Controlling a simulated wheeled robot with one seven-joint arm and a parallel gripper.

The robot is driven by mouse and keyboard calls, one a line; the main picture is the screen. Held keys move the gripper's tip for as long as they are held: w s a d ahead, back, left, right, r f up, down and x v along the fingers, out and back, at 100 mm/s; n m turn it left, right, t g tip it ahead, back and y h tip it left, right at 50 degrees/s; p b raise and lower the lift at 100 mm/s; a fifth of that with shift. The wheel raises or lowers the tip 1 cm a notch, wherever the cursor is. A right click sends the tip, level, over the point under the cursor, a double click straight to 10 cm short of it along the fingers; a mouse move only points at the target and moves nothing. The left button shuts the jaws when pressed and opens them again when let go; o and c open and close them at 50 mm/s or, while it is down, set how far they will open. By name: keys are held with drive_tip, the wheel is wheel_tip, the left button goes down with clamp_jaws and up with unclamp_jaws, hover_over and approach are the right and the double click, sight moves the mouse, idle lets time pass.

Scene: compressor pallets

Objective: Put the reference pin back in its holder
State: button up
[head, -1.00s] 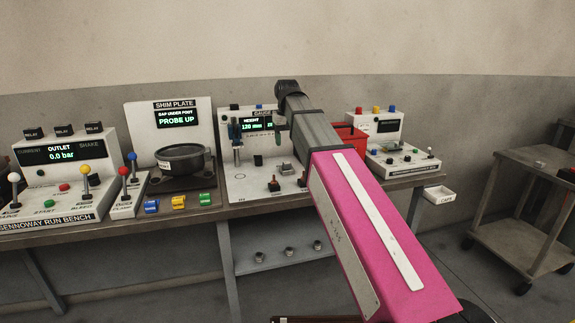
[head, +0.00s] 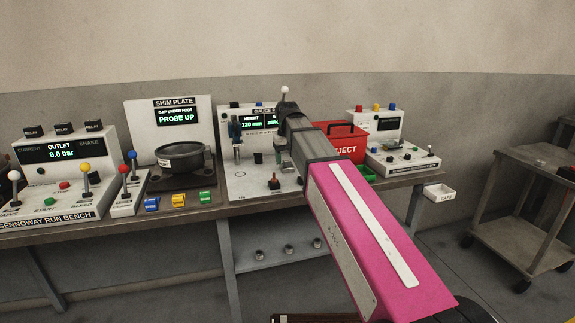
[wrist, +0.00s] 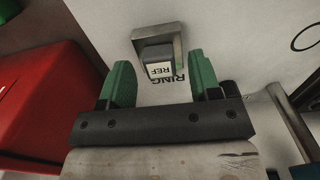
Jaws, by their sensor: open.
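A small grey block labelled REF (wrist: 158,62) stands against a square metal bracket (wrist: 174,42) on the white gauge panel in the wrist view. I cannot tell whether the block is the reference pin or part of its holder. My gripper (wrist: 162,78) is open, with one green finger left and one right of the block. The fingers look apart from it, with nothing held. In the head view my gripper (head: 281,143) is low over the gauge station (head: 245,188), largely hidden by my arm. A small metal part (head: 288,167) shows just below it.
A red REJECT box (head: 343,143) stands close right of my gripper; a red surface (wrist: 45,100) fills the wrist view's left. A metal post (wrist: 294,122) is at its right.

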sight(287, 161)
drive_tip(key=shift+f, duration=0.45)
idle(0.8)
clamp_jaws()
drive_tip(key=shift+r, duration=0.1)
drive_tip(key=shift+r, duration=0.1)
drive_tip(key=shift+r, duration=2.85)
